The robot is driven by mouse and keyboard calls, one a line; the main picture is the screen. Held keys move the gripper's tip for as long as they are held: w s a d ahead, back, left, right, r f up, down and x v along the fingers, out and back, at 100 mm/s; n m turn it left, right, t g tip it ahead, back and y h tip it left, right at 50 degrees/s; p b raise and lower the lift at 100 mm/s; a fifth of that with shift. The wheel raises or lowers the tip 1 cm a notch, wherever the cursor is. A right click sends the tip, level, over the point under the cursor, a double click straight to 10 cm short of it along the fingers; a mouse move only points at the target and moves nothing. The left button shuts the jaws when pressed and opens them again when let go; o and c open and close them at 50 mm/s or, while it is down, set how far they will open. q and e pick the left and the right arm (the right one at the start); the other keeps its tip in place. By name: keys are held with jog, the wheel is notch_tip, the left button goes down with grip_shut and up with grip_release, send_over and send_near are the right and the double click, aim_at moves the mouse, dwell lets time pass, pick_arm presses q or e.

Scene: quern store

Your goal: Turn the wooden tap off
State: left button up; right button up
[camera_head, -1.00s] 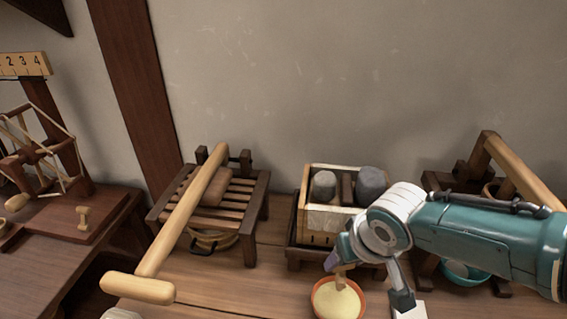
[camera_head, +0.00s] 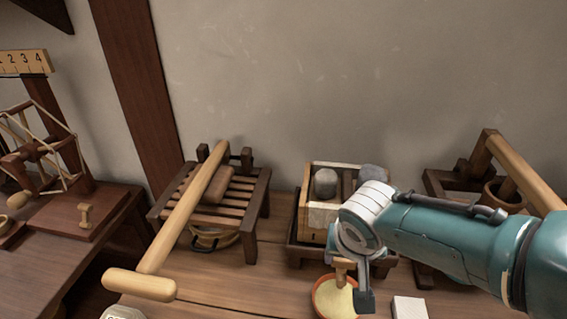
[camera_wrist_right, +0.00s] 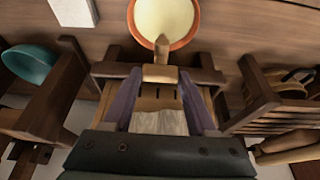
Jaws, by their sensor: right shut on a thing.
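The wooden tap (camera_head: 344,264) sticks out from the front of a wooden box (camera_head: 318,214), above an orange bowl (camera_head: 329,299) of pale cream-coloured contents. In the right wrist view the tap (camera_wrist_right: 161,72) lies between my fingers, with its narrow end over the bowl (camera_wrist_right: 165,40). My right gripper (camera_head: 350,272) is shut on the tap, one fingertip showing at its right side. The purple fingers of the right gripper (camera_wrist_right: 161,85) also show in the wrist view. I cannot tell whether anything flows from the tap. My left gripper is not in view.
Two grey stones, one at left (camera_head: 325,183), stand in the box. A white block (camera_head: 409,308) lies right of the bowl. A slatted stand (camera_head: 232,197) with a long wooden mallet (camera_head: 190,210) is at left. A wooden frame (camera_head: 520,170) stands at right.

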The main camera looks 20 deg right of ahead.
jog(key=o, duration=1.4)
jog(key=shift+c, duration=0.2)
jog(key=p+v, duration=0.7)
jog(key=v, duration=0.3)
jog(key=shift+d, duration=0.1)
